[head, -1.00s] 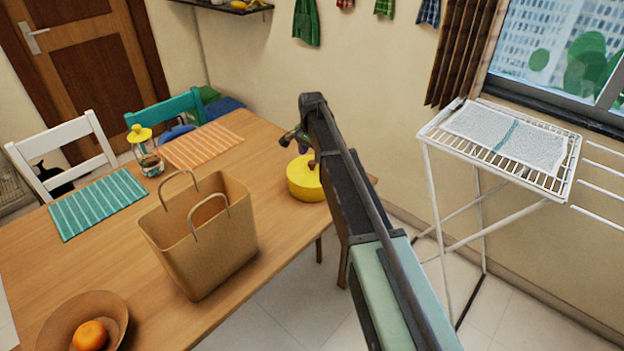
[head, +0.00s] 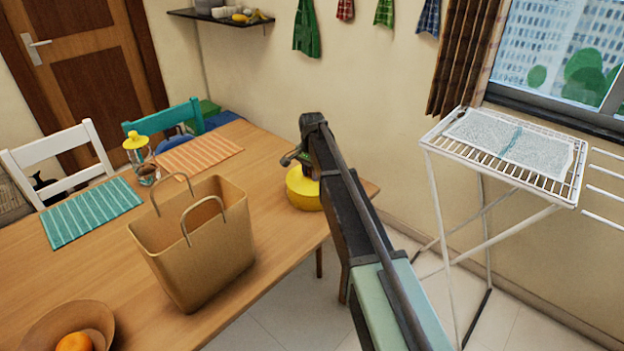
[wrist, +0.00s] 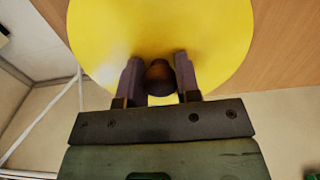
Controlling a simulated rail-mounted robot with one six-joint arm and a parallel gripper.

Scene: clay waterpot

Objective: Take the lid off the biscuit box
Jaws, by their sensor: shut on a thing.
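The biscuit box (head: 304,199) is a round yellow box near the right end of the wooden table. In the wrist view its yellow lid (wrist: 115,40) fills the upper middle, with a dark brown knob (wrist: 160,78) on it. My gripper (wrist: 160,76) is shut on the knob, one finger on each side. In the head view my gripper (head: 302,172) is over the box and partly hidden by my arm. I cannot tell whether the lid is apart from the box.
A tan bag (head: 195,255) with two handles stands left of the box. A bowl (head: 45,325) with an orange, a glass jar with a yellow top (head: 137,150) and striped placemats (head: 92,212) are farther left. A drying rack (head: 505,200) stands right of my arm.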

